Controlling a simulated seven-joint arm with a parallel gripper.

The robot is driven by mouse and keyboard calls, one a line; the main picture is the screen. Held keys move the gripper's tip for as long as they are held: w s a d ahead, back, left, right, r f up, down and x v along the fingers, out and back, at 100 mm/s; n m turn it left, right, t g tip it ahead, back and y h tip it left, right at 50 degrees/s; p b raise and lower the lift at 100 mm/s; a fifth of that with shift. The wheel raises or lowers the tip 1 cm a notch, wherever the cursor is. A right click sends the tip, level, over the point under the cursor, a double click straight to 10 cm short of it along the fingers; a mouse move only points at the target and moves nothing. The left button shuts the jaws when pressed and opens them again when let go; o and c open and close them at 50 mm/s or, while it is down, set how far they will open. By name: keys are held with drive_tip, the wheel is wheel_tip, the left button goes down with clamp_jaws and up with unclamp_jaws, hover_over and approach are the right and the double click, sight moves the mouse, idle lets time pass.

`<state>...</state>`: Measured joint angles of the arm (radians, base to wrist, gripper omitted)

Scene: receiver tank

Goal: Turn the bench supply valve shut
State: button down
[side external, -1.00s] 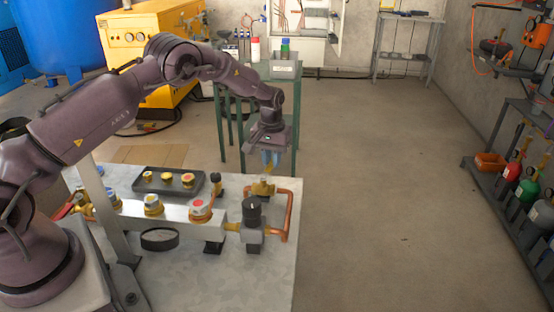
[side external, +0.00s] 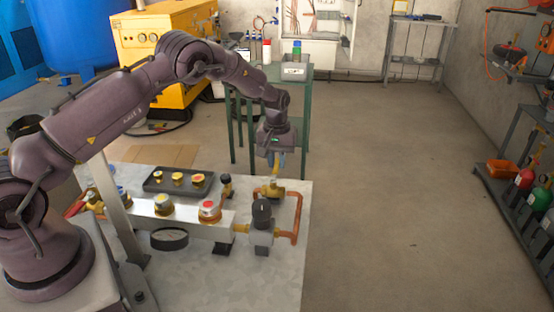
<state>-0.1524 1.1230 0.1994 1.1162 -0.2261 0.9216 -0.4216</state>
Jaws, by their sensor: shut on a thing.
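The bench supply valve, a brass body (side external: 271,190), sits on the pipework at the right side of the bench, joined to a copper pipe (side external: 297,214). My gripper (side external: 276,163) points straight down just above the brass body.
A dark-knobbed grey fitting (side external: 262,222) stands just in front of the valve. A manifold block (side external: 185,213) with gauges runs to the left. A dark tray (side external: 180,180) holds several brass fittings. The floor right of the bench is clear.

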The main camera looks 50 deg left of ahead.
sight(277, 164)
drive_tip(key=c, duration=1.1)
unclamp_jaws()
drive_tip(key=shift+o, duration=0.2)
wheel_tip(277, 164, up, 13)
drive_tip(key=s+d+r+m+t, duration=0.2)
drive_tip(key=s+d+r+m, duration=0.1)
drive_tip(key=s, duration=0.7)
drive_tip(key=s+d+r+m+t, duration=0.1)
drive_tip(key=s+d+r+m, duration=0.2)
drive_tip(key=s+d+r, duration=0.3)
drive_tip(key=s+d+r+m+t, duration=0.2)
drive_tip(key=s+r, duration=0.4)
drive_tip(key=s, duration=1)
drive_tip(key=shift+d+r+m+t, duration=0.3)
drive_tip(key=shift+d+m, duration=0.3)
drive_tip(key=shift+d, duration=0.75)
